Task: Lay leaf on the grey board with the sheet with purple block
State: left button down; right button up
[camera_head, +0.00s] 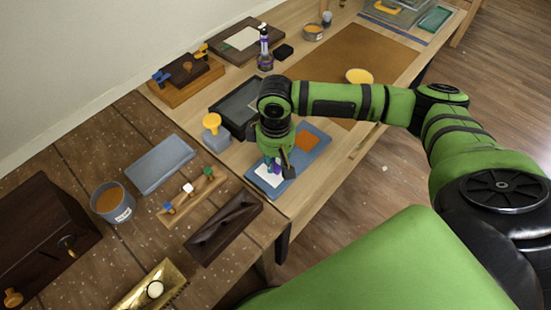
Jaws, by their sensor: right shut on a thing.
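My right gripper (277,170) points down over a blue-grey board (318,153) and is shut on a small purple block (275,166), mostly hidden by the fingers. A white sheet (266,179) lies on that board's near end, under the gripper. Whether the block touches the sheet is unclear. An orange square (307,141) lies farther up the same board. A second, bare grey board (160,164) lies to the left on the planked table. I cannot tell which piece is the leaf. My left gripper is not in view.
A wooden rack (194,197) with small coloured-top blocks, a dark brown bar (224,229) and a grey tin (112,202) stand left of the gripper. A yellow-knobbed block (214,132) and black-framed tray (238,104) are close by. A brown mat (365,60) lies beyond.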

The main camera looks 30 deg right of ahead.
jog(key=shift+s+f+p, duration=0.15)
jog(key=shift+f+p, duration=0.05)
jog(key=shift+p, duration=0.2)
dwell(1.4)
notch_tip(320, 180, up, 7)
jog(key=p, duration=0.9)
jog(key=shift+r, duration=0.2)
jog(key=shift+w, duration=0.2)
